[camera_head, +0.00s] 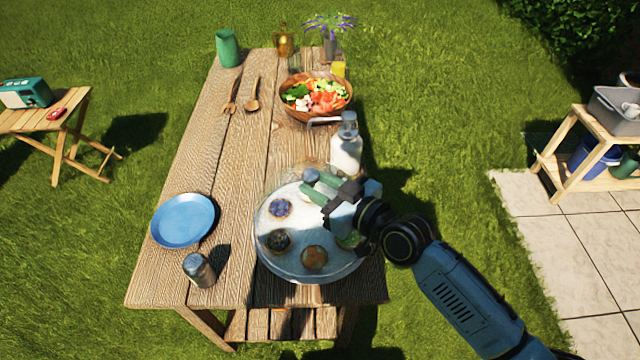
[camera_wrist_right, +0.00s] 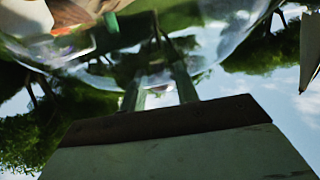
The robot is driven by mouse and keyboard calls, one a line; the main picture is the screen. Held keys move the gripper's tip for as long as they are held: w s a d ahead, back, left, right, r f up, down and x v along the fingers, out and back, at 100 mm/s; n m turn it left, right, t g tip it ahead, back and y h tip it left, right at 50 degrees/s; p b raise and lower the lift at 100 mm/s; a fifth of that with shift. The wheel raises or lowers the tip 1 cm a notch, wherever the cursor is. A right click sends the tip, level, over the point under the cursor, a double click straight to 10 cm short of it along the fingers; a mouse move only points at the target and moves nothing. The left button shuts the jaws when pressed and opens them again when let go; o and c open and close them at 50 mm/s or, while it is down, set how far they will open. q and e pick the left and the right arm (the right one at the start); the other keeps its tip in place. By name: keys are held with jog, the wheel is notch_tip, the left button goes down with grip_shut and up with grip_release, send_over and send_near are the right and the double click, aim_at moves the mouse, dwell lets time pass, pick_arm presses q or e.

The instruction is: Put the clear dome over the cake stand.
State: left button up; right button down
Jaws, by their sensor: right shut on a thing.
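The cake stand (camera_head: 296,232) is a pale round plate at the near right of the table, with several small round cakes on it. The clear dome (camera_head: 284,181) shows faintly over the stand in the head view; its curved glass (camera_wrist_right: 85,60) fills the top of the right wrist view. My right gripper (camera_head: 316,184) is above the stand's far right part, its fingers (camera_wrist_right: 160,85) shut on the dome, with the knob hard to make out. I cannot tell whether the dome's rim touches the stand. My left gripper is not in view.
A white-bodied bottle (camera_head: 346,150) stands just beyond the stand, close to my gripper. A salad bowl (camera_head: 316,96) is farther back. A blue plate (camera_head: 182,220) and a shaker (camera_head: 199,270) are left of the stand. The table's middle left is clear.

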jog(key=shift+f+b, duration=0.4)
dwell(0.3)
jog(key=c, duration=1)
grip_release()
jog(key=shift+o, duration=0.2)
jog(key=shift+f, duration=0.15)
jog(key=v, duration=1.3)
jog(key=shift+s, duration=0.15)
